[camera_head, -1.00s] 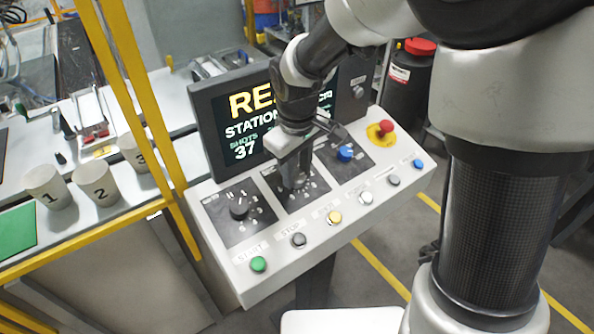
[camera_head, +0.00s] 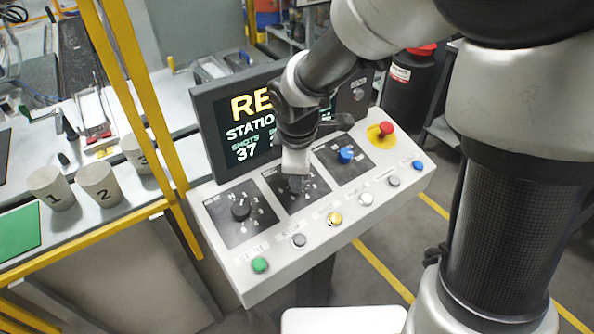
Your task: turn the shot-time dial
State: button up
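The control panel (camera_head: 285,247) is a sloped white console with a row of push buttons and dark square dial plates. A black dial (camera_head: 240,209) sits on the left plate and a blue knob (camera_head: 345,155) on the right plate. My gripper (camera_head: 295,183) points down over the middle plate (camera_head: 314,190), hiding the dial there. Its fingers are at or just above that dial's place; contact cannot be made out. The lettering is too small to tell which plate is shot time. The finger gap is not visible.
A red emergency button (camera_head: 386,129) stands at the panel's right end. A screen (camera_head: 235,125) rises behind the panel, partly covered by my arm. A yellow post (camera_head: 140,95) and numbered cups (camera_head: 100,187) are at the left. A green button (camera_head: 260,264) is at the front.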

jog(key=shift+n, duration=0.3)
jog(key=o, duration=1)
jog(key=shift+o, duration=0.2)
jog(key=p+v, duration=0.2)
jog(key=v, duration=1.5)
jog(key=shift+s+r, duration=0.2)
jog(key=s+d+r+m+t, duration=0.2)
jog(key=s+d+m, duration=1)
jog(key=m, duration=0.5)
jog(key=shift+d+m+t, duration=0.3)
jog(key=shift+d+m, duration=0.1)
jog(key=shift+d, duration=0.15)
